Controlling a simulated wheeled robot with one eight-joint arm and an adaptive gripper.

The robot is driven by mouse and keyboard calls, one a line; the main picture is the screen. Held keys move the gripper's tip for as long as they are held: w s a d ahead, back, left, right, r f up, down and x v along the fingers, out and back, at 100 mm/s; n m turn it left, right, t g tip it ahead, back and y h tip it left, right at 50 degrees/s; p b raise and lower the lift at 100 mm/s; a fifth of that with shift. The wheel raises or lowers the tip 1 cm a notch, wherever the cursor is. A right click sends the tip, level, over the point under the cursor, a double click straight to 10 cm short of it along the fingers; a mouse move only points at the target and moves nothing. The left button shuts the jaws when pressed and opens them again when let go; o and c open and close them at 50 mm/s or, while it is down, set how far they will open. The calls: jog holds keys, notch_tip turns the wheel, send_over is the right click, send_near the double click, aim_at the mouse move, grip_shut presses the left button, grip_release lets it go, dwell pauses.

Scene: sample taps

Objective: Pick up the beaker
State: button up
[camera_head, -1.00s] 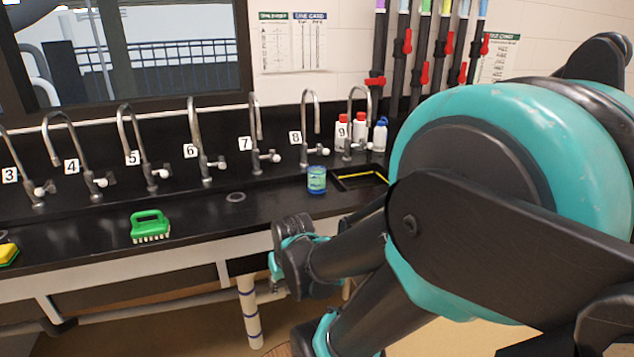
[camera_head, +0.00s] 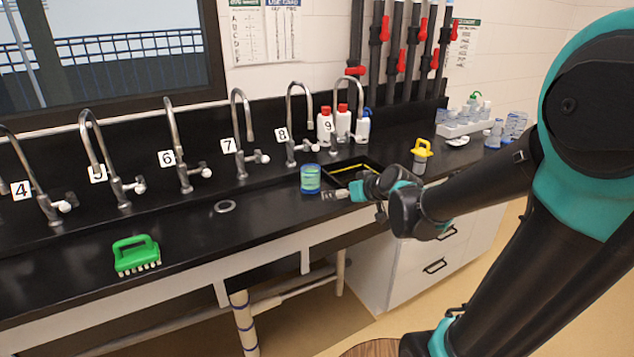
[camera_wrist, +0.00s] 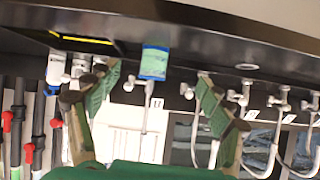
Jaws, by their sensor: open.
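The beaker (camera_head: 310,180) is a small, clear blue and green cup. It stands upright on the black counter in front of tap 8. My gripper (camera_head: 334,195) is just to its right, low over the counter. In the wrist view, which is upside down, the beaker (camera_wrist: 154,62) appears between and slightly beyond the tips of my spread green-padded fingers (camera_wrist: 157,78). The gripper is open and empty. I cannot tell whether any finger touches the beaker.
Taps line the back, with tap 8 (camera_head: 291,130) behind the beaker. A yellow-edged sink (camera_head: 372,164) lies right of it, with a yellow-topped container (camera_head: 421,157) beyond. A green brush (camera_head: 136,256) sits at the left. The counter left of the beaker is mostly clear.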

jog(key=w+a+r+t, duration=0.2)
jog(key=w+r, duration=0.2)
jog(key=w, duration=0.1)
send_near(306, 169)
jog(key=shift+w+d+f+n+g+y, duration=0.3)
jog(key=shift+w+d+f, duration=0.05)
jog(key=shift+w+d, duration=0.1)
jog(key=shift+x, duration=3.25)
jog(key=shift+s+a, duration=0.1)
jog(key=shift+a, duration=0.1)
jog(key=c, duration=1.6)
jog(key=shift+r, duration=0.25)
